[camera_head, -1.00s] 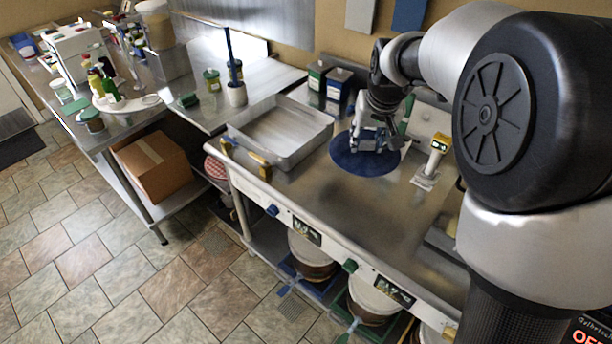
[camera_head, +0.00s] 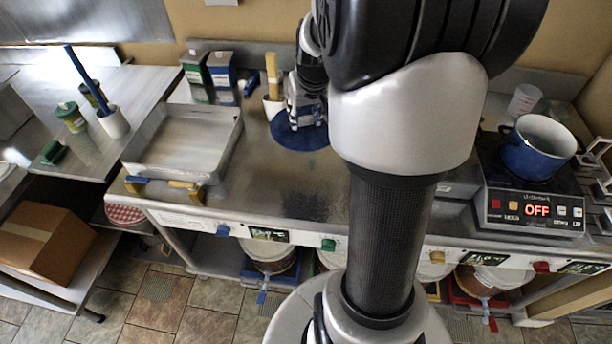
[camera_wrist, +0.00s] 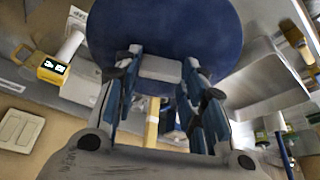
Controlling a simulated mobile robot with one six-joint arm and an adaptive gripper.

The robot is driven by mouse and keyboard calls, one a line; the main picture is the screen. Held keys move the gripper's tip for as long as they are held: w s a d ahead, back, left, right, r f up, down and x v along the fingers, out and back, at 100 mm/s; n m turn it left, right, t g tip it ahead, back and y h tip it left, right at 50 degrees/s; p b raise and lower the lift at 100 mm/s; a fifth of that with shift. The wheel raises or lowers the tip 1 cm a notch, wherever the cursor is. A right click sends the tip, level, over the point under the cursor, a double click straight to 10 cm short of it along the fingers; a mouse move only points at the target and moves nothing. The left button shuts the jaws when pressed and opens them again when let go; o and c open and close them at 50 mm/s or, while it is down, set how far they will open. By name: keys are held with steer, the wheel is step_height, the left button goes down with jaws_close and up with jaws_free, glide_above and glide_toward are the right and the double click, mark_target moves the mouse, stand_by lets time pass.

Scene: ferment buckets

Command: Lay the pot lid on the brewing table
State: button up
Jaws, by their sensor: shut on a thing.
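The pot lid (camera_head: 290,142) is a round dark blue disc over the steel table (camera_head: 290,190), to the right of the shallow tray. My gripper (camera_head: 307,112) is shut on the lid's handle from above. My arm hides part of the table to the right of the lid. A blue pot (camera_head: 538,148) stands uncovered on a hob at the right.
The steel tray (camera_head: 236,128) sits left of the lid. Green and blue tins (camera_head: 222,76) and a white holder (camera_head: 273,105) stand behind. The hob (camera_head: 530,207) reads OFF. The wrist view shows a small yellow-headed display device (camera_wrist: 53,69). Table surface in front of the lid is clear.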

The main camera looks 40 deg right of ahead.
steer(key=shift+f+b, duration=3.8)
steer(key=shift+f, duration=6.2)
steer(key=shift+f, duration=0.15)
steer(key=o, duration=1.1)
